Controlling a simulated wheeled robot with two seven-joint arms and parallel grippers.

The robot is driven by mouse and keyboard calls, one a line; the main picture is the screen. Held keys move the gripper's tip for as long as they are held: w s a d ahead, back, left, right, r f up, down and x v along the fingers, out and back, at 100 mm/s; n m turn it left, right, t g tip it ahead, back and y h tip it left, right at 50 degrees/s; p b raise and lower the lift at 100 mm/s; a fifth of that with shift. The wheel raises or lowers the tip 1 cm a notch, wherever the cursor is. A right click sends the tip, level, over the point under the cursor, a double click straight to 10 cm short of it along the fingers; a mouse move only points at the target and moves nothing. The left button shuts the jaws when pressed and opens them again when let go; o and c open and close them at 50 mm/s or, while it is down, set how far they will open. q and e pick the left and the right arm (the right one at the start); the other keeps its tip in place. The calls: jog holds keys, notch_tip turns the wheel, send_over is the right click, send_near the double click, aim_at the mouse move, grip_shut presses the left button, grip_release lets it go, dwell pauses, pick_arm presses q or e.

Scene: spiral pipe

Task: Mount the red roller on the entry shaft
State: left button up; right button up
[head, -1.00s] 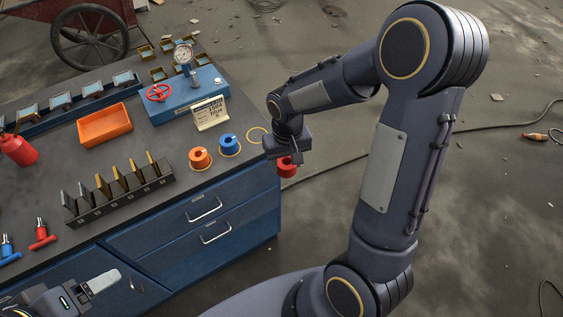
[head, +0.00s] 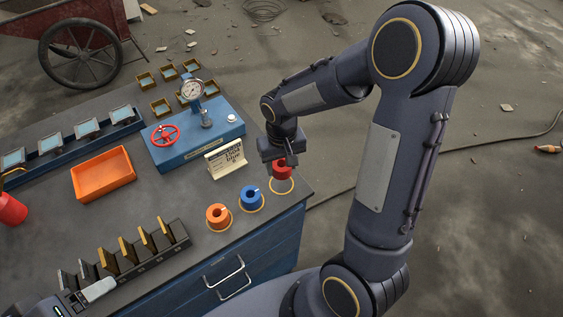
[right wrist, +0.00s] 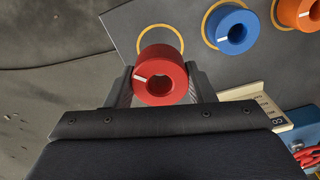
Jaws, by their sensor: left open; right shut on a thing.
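The red roller (head: 281,172) is a short ring with a centre hole and a white mark. My right gripper (head: 284,160) is shut on it at the bench's right corner, over a yellow ring mark (head: 291,186). The right wrist view shows the roller (right wrist: 176,66) between both fingers (right wrist: 160,75); part of the ring mark shows beyond it. A blue machine (head: 205,148) carries a gauge, a red handwheel and a short upright post (head: 206,118); I cannot tell whether this is the entry shaft. My left gripper (head: 88,294) is at the bottom left, open, its fingertips hard to make out.
A blue roller (head: 251,197) and an orange roller (head: 217,217) stand on yellow rings beside the red one. A label card (head: 225,158) stands before the machine. An orange tray (head: 103,175) and a black slotted rack (head: 135,262) are to the left.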

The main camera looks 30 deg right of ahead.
pick_arm(q)
jog(key=shift+f+b, duration=1.95)
jog(key=shift+f, duration=0.2)
pick_arm(e)
jog(key=shift+f, duration=2.85)
jog(key=o, duration=1.2)
notch_tip(320, 180, up, 8)
jog(key=shift+f, duration=0.1)
jog(key=s+a+r+t+y, duration=0.1)
jog(key=s+r, duration=0.1)
jog(key=s, duration=0.3)
jog(key=s+a+r+t+y, duration=0.1)
jog(key=s+r+t, duration=0.1)
jog(key=s, duration=0.4)
jog(key=s+a+r+t+y, duration=0.1)
jog(key=s+a+r+t, duration=0.1)
jog(key=s, duration=0.3)
jog(key=shift+s+r+y, duration=0.25)
jog(key=shift+r+y, duration=0.05)
jog(key=shift+r, duration=0.45)
pick_arm(q)
jog(key=shift+c, duration=0.4)
pick_arm(e)
jog(key=shift+s+t, duration=0.2)
jog(key=shift+t, duration=0.1)
jog(key=shift+c, duration=0.3)
